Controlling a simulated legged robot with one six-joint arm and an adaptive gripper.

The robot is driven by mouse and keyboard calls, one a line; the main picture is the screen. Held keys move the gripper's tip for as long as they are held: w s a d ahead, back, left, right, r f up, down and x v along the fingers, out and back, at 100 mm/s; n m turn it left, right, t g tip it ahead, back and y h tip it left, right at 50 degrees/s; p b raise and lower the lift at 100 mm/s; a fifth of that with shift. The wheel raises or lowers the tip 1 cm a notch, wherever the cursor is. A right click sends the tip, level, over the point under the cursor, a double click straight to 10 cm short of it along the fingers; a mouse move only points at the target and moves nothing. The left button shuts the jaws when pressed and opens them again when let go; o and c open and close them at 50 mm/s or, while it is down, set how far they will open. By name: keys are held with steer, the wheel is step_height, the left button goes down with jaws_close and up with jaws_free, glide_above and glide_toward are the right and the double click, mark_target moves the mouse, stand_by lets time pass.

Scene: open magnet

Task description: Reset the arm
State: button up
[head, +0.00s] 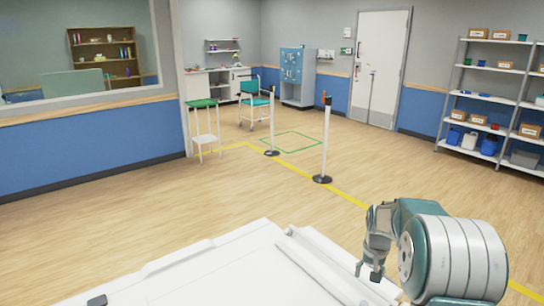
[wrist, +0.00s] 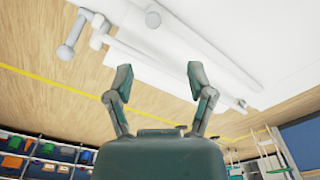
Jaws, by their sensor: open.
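My gripper (wrist: 156,85) is open and empty in the wrist view, its two fingers spread well apart. A white panel, part of my own body, lies beyond the fingertips there. In the head view my gripper (head: 367,270) is at the lower right, in front of my teal and white arm and by the right side of my white body. It hangs downward and touches no object that I can see.
Two white posts (head: 325,145) stand by a yellow floor line (head: 350,197). A green-topped stand (head: 204,130), a teal chair (head: 254,103) and a blue cabinet (head: 296,77) are farther back. Shelves (head: 490,95) line the right wall.

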steer(key=s+a+r+n+t, duration=0.1)
steer(key=s+a+r, duration=0.4)
steer(key=s+r, duration=0.25)
steer(key=s+a+r+n+t, duration=0.1)
steer(key=s+a+r+t, duration=0.1)
steer(key=s+a+r, duration=0.5)
steer(key=s+a+r+t, duration=0.1)
steer(key=s, duration=0.6)
steer(key=s+a+r+n+t, duration=0.1)
steer(key=s+a, duration=0.1)
steer(key=s, duration=0.6)
steer(key=shift+s+r+n, duration=0.25)
steer(key=shift+r+n, duration=0.05)
steer(key=shift+r, duration=0.05)
